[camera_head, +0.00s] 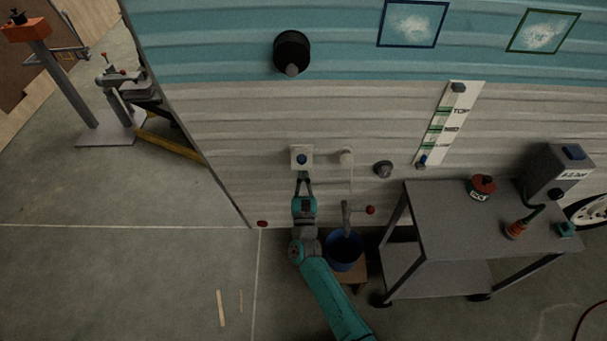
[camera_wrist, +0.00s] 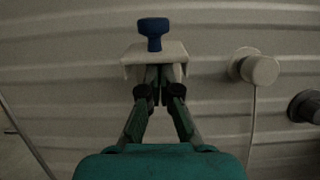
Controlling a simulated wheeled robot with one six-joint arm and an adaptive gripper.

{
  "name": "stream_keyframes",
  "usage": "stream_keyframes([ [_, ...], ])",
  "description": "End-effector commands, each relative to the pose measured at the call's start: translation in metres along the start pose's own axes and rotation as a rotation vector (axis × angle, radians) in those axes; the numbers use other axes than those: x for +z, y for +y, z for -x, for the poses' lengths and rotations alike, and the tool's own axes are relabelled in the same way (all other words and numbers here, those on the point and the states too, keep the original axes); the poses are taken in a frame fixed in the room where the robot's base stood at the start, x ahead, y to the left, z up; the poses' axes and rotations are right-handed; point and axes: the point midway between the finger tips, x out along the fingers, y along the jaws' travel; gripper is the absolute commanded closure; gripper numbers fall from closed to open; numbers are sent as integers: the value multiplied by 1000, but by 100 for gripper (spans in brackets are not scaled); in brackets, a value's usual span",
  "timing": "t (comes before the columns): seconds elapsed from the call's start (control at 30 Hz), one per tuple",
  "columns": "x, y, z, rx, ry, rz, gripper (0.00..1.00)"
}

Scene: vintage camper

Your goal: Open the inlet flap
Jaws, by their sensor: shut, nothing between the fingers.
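My gripper (camera_head: 303,176) is shut and empty just below the cover. In the wrist view my gripper (camera_wrist: 160,80) has its fingertips together at the cover's lower edge, partly behind it. I cannot tell whether they touch it, or how far the flap is open.
A round white fitting (camera_head: 346,156) with a hanging cord is right of the flap. A dark round fitting (camera_head: 383,169) is further right. A blue bucket (camera_head: 345,262) stands below, near my arm. A grey cart (camera_head: 450,217) fills the right side. The floor at left is mostly clear.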

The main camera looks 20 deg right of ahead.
Motion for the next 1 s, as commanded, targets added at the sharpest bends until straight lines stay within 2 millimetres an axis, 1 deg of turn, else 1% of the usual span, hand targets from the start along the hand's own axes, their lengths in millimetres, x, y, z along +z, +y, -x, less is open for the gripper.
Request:
stream_keyframes([
  [0.33, 6, 0, 0, 0, 68, -2, 100],
  [1.0, 32, 0, -6, 0, 63, 0, 100],
])
